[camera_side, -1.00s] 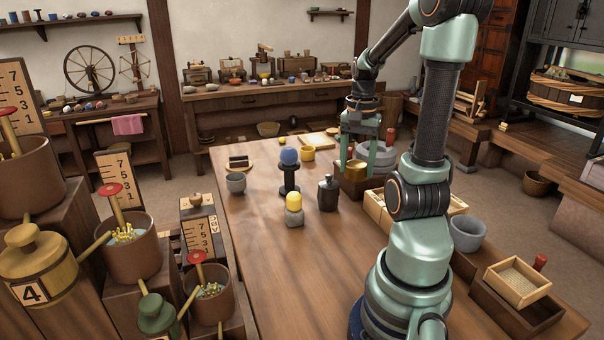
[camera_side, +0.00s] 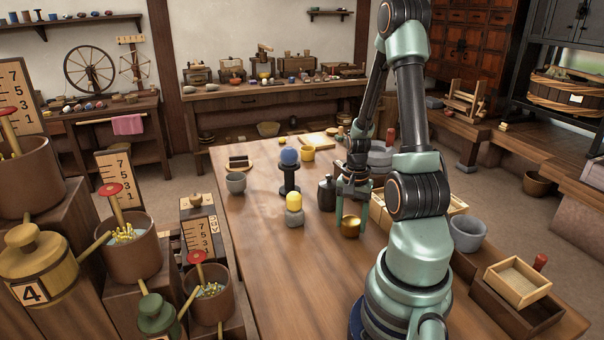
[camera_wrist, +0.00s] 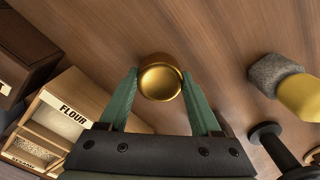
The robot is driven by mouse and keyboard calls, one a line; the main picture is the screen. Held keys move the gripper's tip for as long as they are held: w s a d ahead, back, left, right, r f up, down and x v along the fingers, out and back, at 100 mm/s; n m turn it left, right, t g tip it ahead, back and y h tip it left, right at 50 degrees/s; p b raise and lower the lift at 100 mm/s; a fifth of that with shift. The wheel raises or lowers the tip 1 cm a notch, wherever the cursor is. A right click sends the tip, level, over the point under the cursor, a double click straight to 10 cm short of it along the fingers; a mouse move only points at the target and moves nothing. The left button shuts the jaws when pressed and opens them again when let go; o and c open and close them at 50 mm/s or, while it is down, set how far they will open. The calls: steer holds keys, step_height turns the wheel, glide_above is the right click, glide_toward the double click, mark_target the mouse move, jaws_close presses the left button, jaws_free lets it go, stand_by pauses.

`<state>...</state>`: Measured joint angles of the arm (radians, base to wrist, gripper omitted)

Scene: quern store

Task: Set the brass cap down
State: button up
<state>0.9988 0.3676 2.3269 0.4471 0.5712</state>
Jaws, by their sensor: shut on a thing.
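The brass cap (camera_side: 350,227) is a small round golden cup shape, held between the fingertips of my gripper (camera_side: 352,219). In the wrist view the brass cap (camera_wrist: 160,78) shows its shiny hollow face between the two green fingers of my gripper (camera_wrist: 160,88). My gripper is shut on it. It is low over the wooden table (camera_side: 285,280), and I cannot tell whether the cap touches the wood.
A yellow-topped grey stone piece (camera_side: 294,212) stands left of the cap, with a dark flask (camera_side: 327,194) behind. A dark stand (camera_side: 289,178) holds a blue ball (camera_side: 289,157). A box labelled FLOUR (camera_wrist: 66,112) is close by. The front table area is clear.

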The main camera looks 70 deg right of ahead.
mark_target(351, 220)
steer(key=shift+f, duration=0.6)
steer(key=shift+f, duration=0.1)
steer(key=o, duration=1.4)
step_height(351, 220, up, 12)
steer(key=w+a+r+n+t+h, duration=0.1)
steer(key=w+a+r+n+t, duration=0.2)
steer(key=w+a+r+n, duration=0.6)
steer(key=w+a+r+n+t, duration=0.1)
steer(key=a+n, duration=0.2)
steer(key=a, duration=0.2)
steer(key=w+a+r+n, duration=0.1)
steer(key=a+n, duration=0.2)
steer(key=a, duration=0.3)
steer(key=w+a+r+n+t+y, duration=0.1)
steer(key=a+n, duration=0.2)
steer(key=a, duration=0.3)
steer(key=shift+r+t, duration=0.25)
steer(key=shift+t, duration=0.05)
steer(key=shift+d, duration=0.1)
